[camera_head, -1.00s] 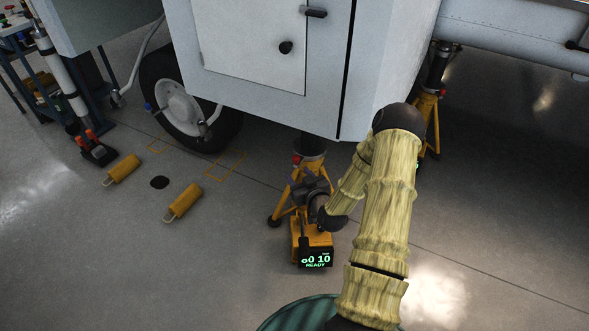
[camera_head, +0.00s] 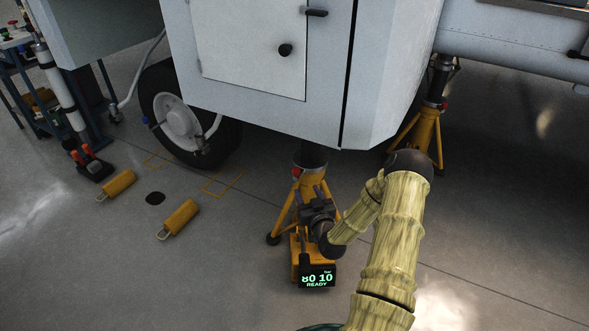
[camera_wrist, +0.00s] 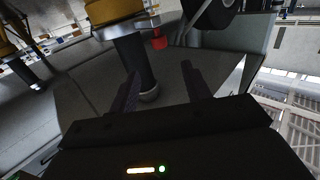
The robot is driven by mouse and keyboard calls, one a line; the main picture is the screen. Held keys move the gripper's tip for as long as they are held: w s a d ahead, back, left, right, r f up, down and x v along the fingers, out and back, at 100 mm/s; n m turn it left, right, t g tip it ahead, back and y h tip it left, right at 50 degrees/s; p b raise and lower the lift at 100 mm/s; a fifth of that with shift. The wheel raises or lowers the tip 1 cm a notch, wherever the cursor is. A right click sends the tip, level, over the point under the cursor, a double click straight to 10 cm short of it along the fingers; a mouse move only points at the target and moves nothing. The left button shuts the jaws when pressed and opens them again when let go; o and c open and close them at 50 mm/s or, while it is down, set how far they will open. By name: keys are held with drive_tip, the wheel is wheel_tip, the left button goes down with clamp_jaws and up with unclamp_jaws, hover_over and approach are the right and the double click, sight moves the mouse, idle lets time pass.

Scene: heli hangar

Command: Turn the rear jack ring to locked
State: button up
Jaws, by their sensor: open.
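A yellow tripod jack (camera_head: 297,240) stands under the white fuselage, its dark ram (camera_head: 311,154) reaching up to the belly. A red tab (camera_head: 295,172) shows at the jack's top. In the wrist view, which looks upside down, a silver ring (camera_wrist: 112,30) sits between the yellow body (camera_wrist: 108,9) and the dark ram (camera_wrist: 132,62), with the red tab (camera_wrist: 158,40) beside it. My gripper (camera_head: 312,190) is open in front of the jack. In the wrist view its fingers (camera_wrist: 160,82) are apart, the ram's far end showing between them; contact cannot be told.
A display (camera_head: 317,277) reading READY is at the jack's foot. A second yellow jack (camera_head: 427,128) stands behind my arm. A wheel (camera_head: 185,120), two yellow chocks (camera_head: 178,219) and a blue cart (camera_head: 60,95) are to the left. The fuselage (camera_head: 240,60) overhangs closely.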

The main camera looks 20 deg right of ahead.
sight(297, 173)
drive_tip(key=w+b, duration=0.1)
drive_tip(key=w, duration=0.3)
drive_tip(key=w+d+b, duration=0.1)
drive_tip(key=w+b, duration=0.1)
drive_tip(key=w, duration=0.2)
drive_tip(key=w+b, duration=0.2)
drive_tip(key=w, duration=0.3)
drive_tip(key=shift+d+f, duration=0.15)
drive_tip(key=shift+d, duration=0.1)
drive_tip(key=shift+w+d, duration=0.1)
drive_tip(key=shift+w, duration=0.6)
clamp_jaws()
